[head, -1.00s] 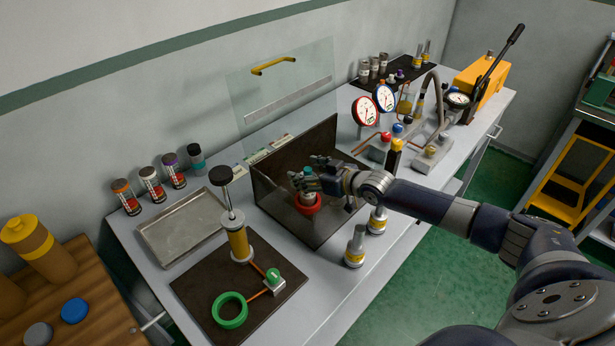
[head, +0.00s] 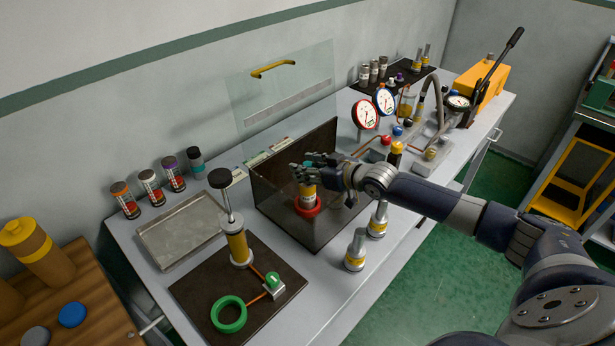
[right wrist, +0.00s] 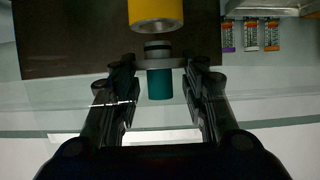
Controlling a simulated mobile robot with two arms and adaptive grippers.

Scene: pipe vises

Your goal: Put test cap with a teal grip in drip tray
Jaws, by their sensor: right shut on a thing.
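My right gripper (head: 308,172) is shut on the test cap with a teal grip (head: 307,190) inside the dark open box (head: 290,165). In the right wrist view the teal grip (right wrist: 160,84) lies between the fingertips, with the yellow body (right wrist: 155,12) beyond. The drip tray (head: 180,230), a shallow grey metal tray, lies empty to the left of the box. My left gripper is not in view.
A pump with a black knob (head: 220,178) stands between the tray and the box. Several labelled containers (head: 150,186) line up behind the tray. Two yellow-based caps (head: 356,252) stand right of the box. A clear raised panel (head: 285,95) is behind it.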

